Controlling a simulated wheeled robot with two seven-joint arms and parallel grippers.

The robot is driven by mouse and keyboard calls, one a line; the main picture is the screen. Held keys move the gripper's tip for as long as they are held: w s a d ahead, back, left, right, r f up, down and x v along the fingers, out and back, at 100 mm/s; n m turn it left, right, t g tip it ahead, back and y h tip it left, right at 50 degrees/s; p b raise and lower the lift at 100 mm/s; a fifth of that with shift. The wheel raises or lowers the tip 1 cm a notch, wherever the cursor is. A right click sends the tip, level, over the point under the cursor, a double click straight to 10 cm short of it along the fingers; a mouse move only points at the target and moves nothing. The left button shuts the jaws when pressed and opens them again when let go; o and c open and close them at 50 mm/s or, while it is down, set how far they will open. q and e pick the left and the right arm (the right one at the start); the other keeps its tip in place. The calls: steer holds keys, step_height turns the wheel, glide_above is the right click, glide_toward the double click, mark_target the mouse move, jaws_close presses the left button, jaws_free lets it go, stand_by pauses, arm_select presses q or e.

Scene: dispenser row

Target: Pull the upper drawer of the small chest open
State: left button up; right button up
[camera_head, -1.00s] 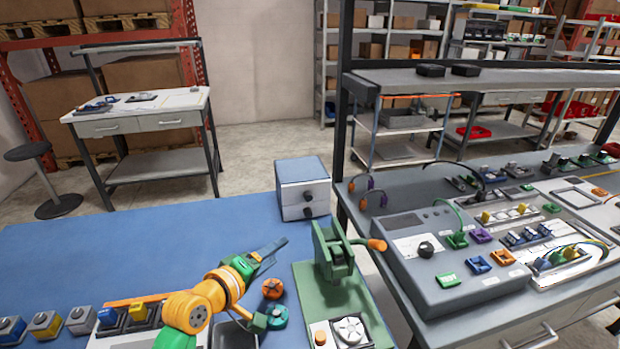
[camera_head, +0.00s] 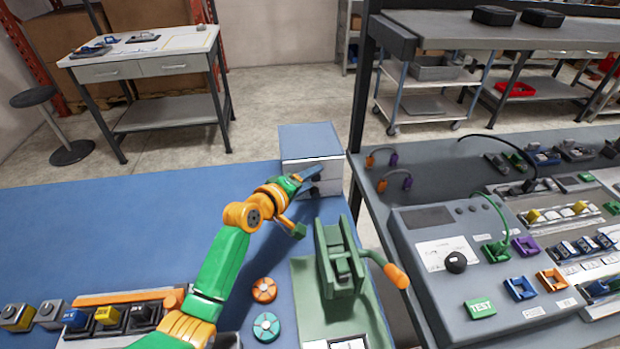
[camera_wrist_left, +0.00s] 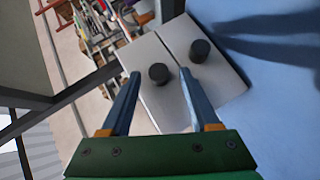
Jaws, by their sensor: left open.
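The small chest (camera_head: 310,140) stands at the back right of the blue table, with a blue-grey top and pale front. In the left wrist view its two drawer fronts show, each with a dark round knob. The upper drawer's knob (camera_wrist_left: 158,73) appears between the fingertips of my left gripper (camera_wrist_left: 160,78); the lower drawer's knob (camera_wrist_left: 199,50) is to the right, nearer the blue surface. Both drawers look closed. My left gripper (camera_head: 311,178) is open in front of the chest and partly hides its front. Whether the fingers touch the knob cannot be told. My right gripper is not in view.
A green press (camera_head: 341,262) with an orange-tipped lever stands just right of my left arm. An orange disc (camera_head: 264,289) and a teal disc (camera_head: 266,326) lie beside it. A grey bench with a control box (camera_head: 455,262) is on the right. The blue table (camera_head: 110,235) is clear at left.

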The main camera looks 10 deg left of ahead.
arm_select(q)
steer(key=shift+w+f, duration=0.15)
steer(key=shift+w, duration=0.1)
steer(key=shift+s+r, duration=0.2)
steer(key=shift+c, duration=0.7)
jaws_close()
stand_by(0.4)
